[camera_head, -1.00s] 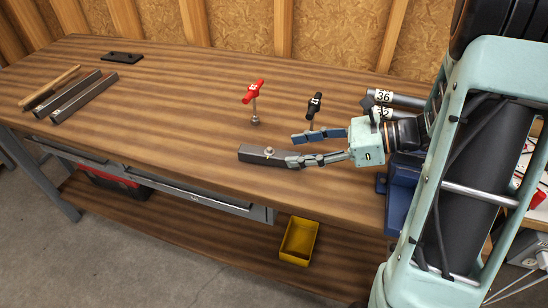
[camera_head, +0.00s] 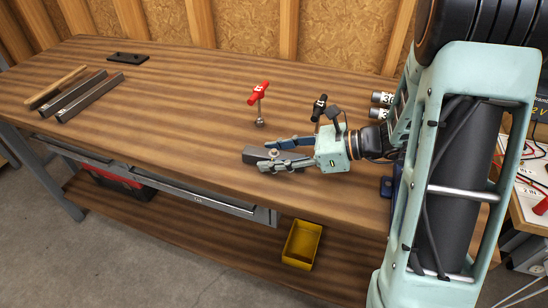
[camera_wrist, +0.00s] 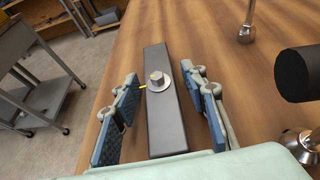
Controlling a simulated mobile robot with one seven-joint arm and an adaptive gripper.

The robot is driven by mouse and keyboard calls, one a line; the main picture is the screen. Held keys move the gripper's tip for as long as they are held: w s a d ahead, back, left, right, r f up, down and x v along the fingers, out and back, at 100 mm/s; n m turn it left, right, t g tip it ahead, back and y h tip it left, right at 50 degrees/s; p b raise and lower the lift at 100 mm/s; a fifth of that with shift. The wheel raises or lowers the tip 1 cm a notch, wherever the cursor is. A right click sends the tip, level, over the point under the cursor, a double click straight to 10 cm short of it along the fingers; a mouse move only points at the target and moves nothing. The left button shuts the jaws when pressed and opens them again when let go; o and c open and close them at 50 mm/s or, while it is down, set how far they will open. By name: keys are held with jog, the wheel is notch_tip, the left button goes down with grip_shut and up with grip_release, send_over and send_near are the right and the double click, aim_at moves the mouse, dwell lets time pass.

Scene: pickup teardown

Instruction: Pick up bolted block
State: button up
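The bolted block (camera_head: 256,153), a dark grey metal bar with a bolt on top, lies on the wooden workbench near its front edge. In the wrist view the block (camera_wrist: 163,115) runs lengthwise between my fingers, and the silver bolt head (camera_wrist: 157,80) shows near its middle. My gripper (camera_head: 268,156) has one finger on each long side of the block. In the wrist view my gripper (camera_wrist: 160,78) is open, with gaps visible beside the block, narrower on the left. In the head view the fingers and palm hide the block's right part.
A red-handled tool (camera_head: 259,94) and a black-handled tool (camera_head: 319,106) stand behind the block. Grey bars (camera_head: 90,97) and a black plate (camera_head: 128,57) lie far left. A yellow bin (camera_head: 302,244) sits on the lower shelf. The bench's left middle is clear.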

grip_shut()
jog(key=shift+r, duration=0.15)
dwell(0.4)
